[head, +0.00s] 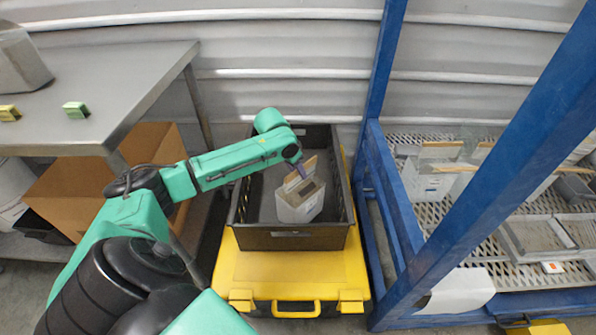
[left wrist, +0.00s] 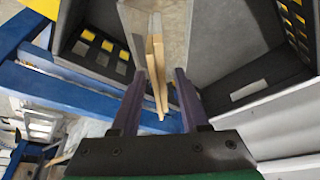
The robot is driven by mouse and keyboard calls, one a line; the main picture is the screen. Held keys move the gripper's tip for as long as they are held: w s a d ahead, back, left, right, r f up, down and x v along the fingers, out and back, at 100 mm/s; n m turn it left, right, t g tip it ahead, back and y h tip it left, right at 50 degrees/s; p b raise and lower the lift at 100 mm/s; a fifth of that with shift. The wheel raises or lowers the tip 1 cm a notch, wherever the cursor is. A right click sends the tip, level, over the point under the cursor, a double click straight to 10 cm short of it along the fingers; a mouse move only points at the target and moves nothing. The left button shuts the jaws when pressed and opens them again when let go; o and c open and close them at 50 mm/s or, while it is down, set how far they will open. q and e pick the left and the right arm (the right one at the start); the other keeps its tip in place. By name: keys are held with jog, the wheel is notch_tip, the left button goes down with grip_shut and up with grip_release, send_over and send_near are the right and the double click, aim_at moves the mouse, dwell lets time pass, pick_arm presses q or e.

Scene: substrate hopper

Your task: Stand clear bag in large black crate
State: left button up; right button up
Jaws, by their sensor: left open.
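The large black crate (head: 295,238) stands on a yellow case. A clear bag (head: 299,208) with pale contents and a wooden strip at its top is inside it, towards the front right, looking roughly upright. My left gripper (head: 303,172) is open at the bag's top, inside the crate's outline. In the left wrist view the open fingers (left wrist: 160,100) are on either side of the wooden strip (left wrist: 157,70), with gaps beside it. The bag's grey face (left wrist: 175,35) shows beyond. The bag's base is partly hidden. My right gripper is not in view.
The yellow case (head: 290,270) is under the crate. A blue frame (head: 400,215) rises close on the right, with a mesh shelf holding more clear bags (head: 428,180) and trays. A metal table (head: 120,80) and cardboard box (head: 150,150) are on the left.

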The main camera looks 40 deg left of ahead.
pick_arm(q)
jog(key=p+v, duration=0.1)
jog(key=v, duration=0.5)
jog(key=shift+s+a+r, duration=0.1)
jog(key=shift+r, duration=0.15)
jog(key=v, duration=0.4)
jog(key=shift+r+p, duration=0.15)
jog(key=shift+p, duration=0.2)
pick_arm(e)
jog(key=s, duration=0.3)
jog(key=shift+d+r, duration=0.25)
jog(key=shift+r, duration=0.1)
